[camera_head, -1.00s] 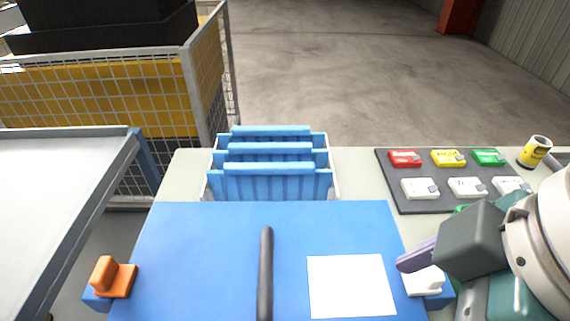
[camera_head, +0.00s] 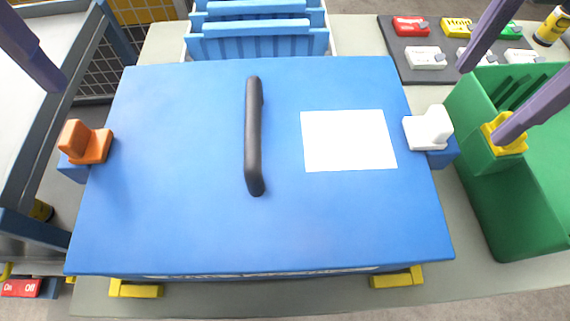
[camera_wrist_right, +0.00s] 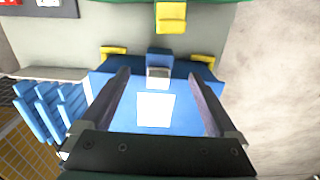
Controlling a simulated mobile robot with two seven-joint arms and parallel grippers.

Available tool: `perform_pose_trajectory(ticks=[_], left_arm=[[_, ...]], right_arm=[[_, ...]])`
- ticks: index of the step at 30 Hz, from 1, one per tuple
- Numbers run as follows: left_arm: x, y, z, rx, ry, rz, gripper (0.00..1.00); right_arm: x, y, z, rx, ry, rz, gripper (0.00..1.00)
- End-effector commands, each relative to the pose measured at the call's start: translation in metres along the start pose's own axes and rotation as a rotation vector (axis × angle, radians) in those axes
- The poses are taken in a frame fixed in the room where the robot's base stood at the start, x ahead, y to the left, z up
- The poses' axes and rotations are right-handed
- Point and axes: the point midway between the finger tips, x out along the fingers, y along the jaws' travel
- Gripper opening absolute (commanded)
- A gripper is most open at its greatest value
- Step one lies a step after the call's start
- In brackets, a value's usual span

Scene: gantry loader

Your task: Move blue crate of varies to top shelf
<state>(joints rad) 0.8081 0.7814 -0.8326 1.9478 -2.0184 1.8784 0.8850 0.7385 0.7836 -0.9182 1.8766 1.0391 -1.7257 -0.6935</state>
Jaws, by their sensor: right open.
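The blue crate (camera_head: 180,170) stands on a grey-green worktop with its lid down. A black bar handle (camera_head: 253,135) and a white label (camera_head: 348,140) are on the lid. An orange latch (camera_head: 86,142) sits on its left side and a white latch (camera_head: 429,128) on its right side. My right gripper (camera_head: 479,106) is open and empty, above and just right of the white latch. In the right wrist view (camera_wrist_right: 158,73) its fingers spread over the latch side and label. One finger of my left gripper (camera_head: 30,45) shows at the top left, apart from the crate.
A green bin (camera_head: 500,210) stands close right of the crate. Blue ribbed dividers (camera_head: 258,45) are behind it. A dark panel (camera_head: 430,70) with coloured blocks and a yellow can (camera_head: 552,27) are at back right. Yellow corner stops (camera_head: 136,290) lie along the front.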

Motion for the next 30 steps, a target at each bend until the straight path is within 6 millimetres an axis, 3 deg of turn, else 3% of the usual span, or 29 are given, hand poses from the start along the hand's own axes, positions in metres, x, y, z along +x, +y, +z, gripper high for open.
perform_pose_trajectory(ticks=[8,21,30], left_arm=[[0.010,-0.001,0.000,0.003,0.002,-0.005,0.85],[0.081,-0.002,-0.001,0.003,0.003,-0.006,0.85],[0.099,-0.002,0.000,0.005,0.000,-0.006,0.85]], right_arm=[[0.011,-0.001,-0.001,0.001,0.001,-0.003,0.95],[0.081,-0.001,-0.001,0.003,0.002,-0.002,0.95],[0.100,0.000,-0.001,0.001,0.002,0.001,0.95]])
